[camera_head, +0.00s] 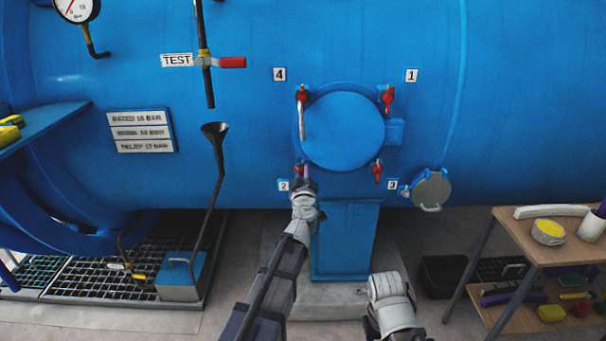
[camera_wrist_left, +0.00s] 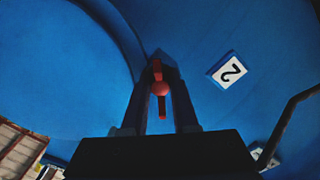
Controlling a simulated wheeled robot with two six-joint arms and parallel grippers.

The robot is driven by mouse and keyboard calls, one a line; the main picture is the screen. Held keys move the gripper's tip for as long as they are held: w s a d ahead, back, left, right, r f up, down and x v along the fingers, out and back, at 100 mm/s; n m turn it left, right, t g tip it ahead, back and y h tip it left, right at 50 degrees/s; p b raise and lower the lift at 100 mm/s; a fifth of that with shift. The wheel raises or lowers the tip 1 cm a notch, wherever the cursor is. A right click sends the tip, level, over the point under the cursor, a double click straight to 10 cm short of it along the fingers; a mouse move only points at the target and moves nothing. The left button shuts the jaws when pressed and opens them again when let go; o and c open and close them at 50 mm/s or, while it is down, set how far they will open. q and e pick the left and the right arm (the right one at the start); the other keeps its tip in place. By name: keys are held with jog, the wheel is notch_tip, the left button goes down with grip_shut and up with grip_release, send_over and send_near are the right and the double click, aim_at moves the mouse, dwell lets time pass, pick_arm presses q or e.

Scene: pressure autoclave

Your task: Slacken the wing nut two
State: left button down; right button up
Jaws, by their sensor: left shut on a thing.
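The round blue hatch cover (camera_head: 343,131) on the vessel has a red wing nut at each of its corners. Wing nut two (camera_head: 299,170) is at its lower left, beside the label "2" (camera_head: 284,185). My left gripper (camera_head: 303,183) reaches up to it and is shut on it. In the left wrist view the red wing nut (camera_wrist_left: 160,89) sits between the two dark fingers (camera_wrist_left: 160,100), with the label "2" (camera_wrist_left: 230,70) to the right. My right gripper is at the lower middle, in front of the blue pedestal; its hand (camera_head: 390,296) shows, but its fingers cannot be made out.
Other wing nuts sit by labels 4 (camera_head: 302,95), 1 (camera_head: 388,97) and 3 (camera_head: 377,169). A grey handle hangs below nut 4. A small round port (camera_head: 431,188) is at lower right. A wooden shelf (camera_head: 540,235) with supplies stands right. A funnel pipe (camera_head: 217,150) runs left.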

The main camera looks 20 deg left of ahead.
pick_arm(q)
jog(key=n, duration=0.5)
jog(key=shift+n, duration=0.3)
jog(key=n, duration=0.5)
jog(key=shift+r+n, duration=0.1)
jog(key=shift+n, duration=0.2)
jog(key=n, duration=0.5)
jog(key=shift+n, duration=2.3)
jog(key=c, duration=0.7)
grip_release()
jog(key=shift+s, duration=0.15)
